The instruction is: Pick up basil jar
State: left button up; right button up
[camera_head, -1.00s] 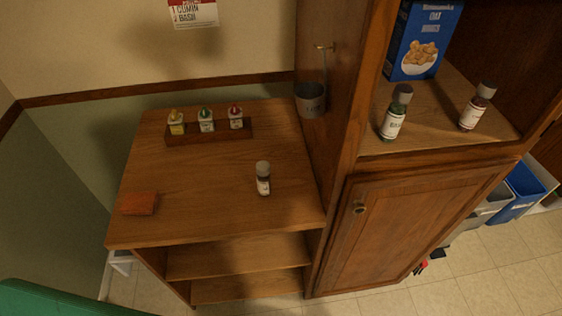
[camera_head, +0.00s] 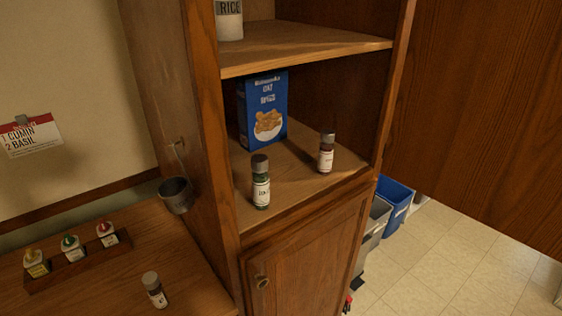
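A jar with dark green contents, a dark cap and a white label (camera_head: 261,192) stands upright near the front left of the cabinet's open shelf. Its label is too small to read surely, but its green contents fit basil. A second jar with reddish contents (camera_head: 326,155) stands to its right on the same shelf. Neither of my grippers is in view.
A blue cereal box (camera_head: 262,110) stands behind the jars. A RICE container (camera_head: 229,20) is on the shelf above. A rack with several small bottles (camera_head: 75,262) sits on the counter. A metal cup (camera_head: 177,194) hangs on the cabinet side. Blue and grey bins (camera_head: 395,203) stand right.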

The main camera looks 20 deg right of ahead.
aim_at(260, 174)
jog(key=l+u, duration=0.15)
jog(key=l, duration=0.3)
jog(key=k+l+u, duration=0.2)
jog(key=l, duration=0.25)
jog(key=l+u, duration=0.15)
jog(key=l, duration=0.3)
jog(key=k+l+u, duration=0.2)
jog(key=l, duration=0.2)
jog(key=k+l+u, duration=0.15)
jog(key=l, duration=0.25)
jog(key=k+l+u, duration=0.15)
jog(key=l, duration=0.25)
